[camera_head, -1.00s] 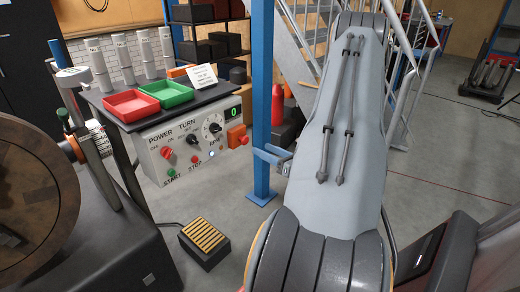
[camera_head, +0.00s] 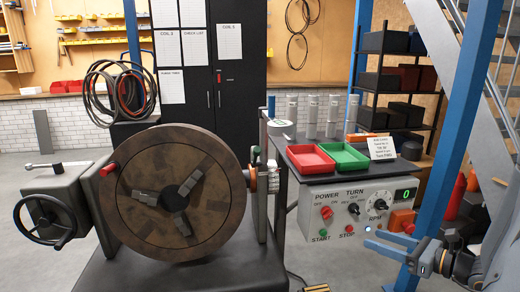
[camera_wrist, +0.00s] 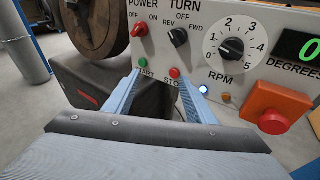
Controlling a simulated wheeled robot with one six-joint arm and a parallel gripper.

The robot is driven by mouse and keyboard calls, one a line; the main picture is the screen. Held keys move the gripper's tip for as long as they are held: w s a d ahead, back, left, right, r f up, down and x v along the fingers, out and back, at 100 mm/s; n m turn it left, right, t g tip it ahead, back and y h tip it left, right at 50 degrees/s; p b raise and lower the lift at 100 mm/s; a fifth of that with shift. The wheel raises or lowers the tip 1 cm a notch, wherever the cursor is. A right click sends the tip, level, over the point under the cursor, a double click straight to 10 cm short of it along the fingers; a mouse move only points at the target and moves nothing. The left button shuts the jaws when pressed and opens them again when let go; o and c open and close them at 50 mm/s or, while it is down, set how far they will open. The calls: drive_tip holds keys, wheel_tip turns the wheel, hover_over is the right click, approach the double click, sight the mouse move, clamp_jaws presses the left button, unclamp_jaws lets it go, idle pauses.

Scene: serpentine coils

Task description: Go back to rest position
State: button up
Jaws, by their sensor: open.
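My gripper (camera_head: 370,238) is at the lower right of the head view, its two blue fingers pointing left in front of the control box (camera_head: 340,212). In the wrist view my gripper (camera_wrist: 166,84) has its fingers apart with nothing between them. The fingers point at the lower part of the panel, near the green START button (camera_wrist: 143,63) and the red STOP button (camera_wrist: 175,72). I cannot tell whether a fingertip touches the panel. The display reads 0 in the head view.
A coiling machine with a large brown disc (camera_head: 178,195) and a handwheel (camera_head: 45,222) stands left. Red (camera_head: 310,158) and green (camera_head: 343,155) trays sit above the control box. A blue post (camera_head: 452,110) rises beside my arm. An orange block with a red button (camera_wrist: 272,108) juts from the panel.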

drive_tip(key=s+a+r+n+g+p, duration=0.1)
drive_tip(key=s+a+n+g, duration=0.25)
drive_tip(key=a, duration=0.25)
drive_tip(key=s+a+r+n+g+y, duration=0.1)
drive_tip(key=s+a+r+n+g, duration=0.15)
drive_tip(key=a+n+g, duration=0.35)
drive_tip(key=s+a+n+g+p, duration=0.1)
drive_tip(key=s+a+n+g, duration=0.2)
drive_tip(key=a, duration=0.4)
drive_tip(key=s+a+r+n+h+p, duration=0.1)
drive_tip(key=s+r+n+h, duration=0.5)
drive_tip(key=n, duration=1.1)
drive_tip(key=s+a+h, duration=0.1)
drive_tip(key=s+h, duration=0.1)
drive_tip(key=h, duration=0.2)
drive_tip(key=shift+s+a+p, duration=0.2)
drive_tip(key=shift+a+p, duration=0.05)
drive_tip(key=shift+p, duration=0.05)
